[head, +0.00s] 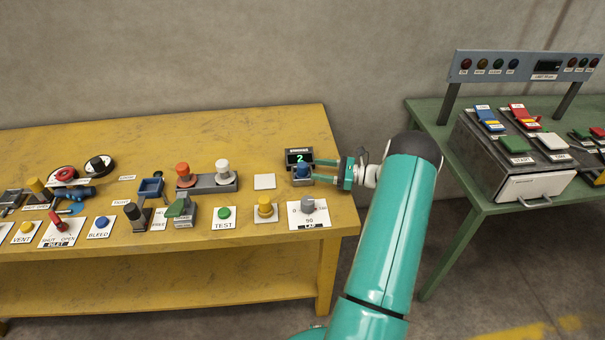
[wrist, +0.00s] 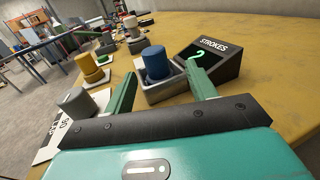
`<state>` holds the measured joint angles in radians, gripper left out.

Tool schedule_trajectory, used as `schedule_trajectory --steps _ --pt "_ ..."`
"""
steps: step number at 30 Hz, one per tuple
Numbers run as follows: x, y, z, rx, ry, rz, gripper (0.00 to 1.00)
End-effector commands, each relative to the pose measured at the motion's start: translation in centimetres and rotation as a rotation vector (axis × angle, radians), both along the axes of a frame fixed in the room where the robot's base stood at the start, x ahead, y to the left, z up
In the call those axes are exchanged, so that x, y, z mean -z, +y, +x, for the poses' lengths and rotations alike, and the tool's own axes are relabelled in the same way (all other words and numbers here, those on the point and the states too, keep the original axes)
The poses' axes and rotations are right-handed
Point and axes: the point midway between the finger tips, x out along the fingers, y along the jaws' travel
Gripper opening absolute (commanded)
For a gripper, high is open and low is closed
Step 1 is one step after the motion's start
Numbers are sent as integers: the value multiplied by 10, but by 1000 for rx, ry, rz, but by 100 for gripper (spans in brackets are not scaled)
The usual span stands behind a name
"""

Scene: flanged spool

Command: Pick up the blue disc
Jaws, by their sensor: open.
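A blue cylinder with a flat round top (head: 302,170) stands upright in a grey metal block at the right end of the yellow bench. It is the blue piece nearest my gripper, and in the wrist view the blue cylinder (wrist: 157,63) rises from the grey block (wrist: 164,91). My gripper (head: 314,171) is open and comes in from the right, low over the bench. In the wrist view my gripper's green fingers (wrist: 160,72) lie to the left and right of the block, with nothing held. The blue cylinder's lower part is hidden inside the block.
A black STROKES display (wrist: 212,60) reading 2 stands close beside the block, near one finger. A grey knob on a white plate (head: 308,206) and a yellow knob (head: 265,209) are close by. A green table (head: 440,128) with a control box stands at right.

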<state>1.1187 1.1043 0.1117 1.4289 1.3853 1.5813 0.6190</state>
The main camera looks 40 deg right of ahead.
Motion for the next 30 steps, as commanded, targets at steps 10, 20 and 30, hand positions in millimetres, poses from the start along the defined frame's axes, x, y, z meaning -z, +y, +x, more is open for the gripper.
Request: schedule_trajectory --steps 10,20,30 --pt "-3 24 22 -3 1 1 56" --pt "-3 43 45 1 1 -1 56" --pt "-3 43 44 1 1 -1 11"
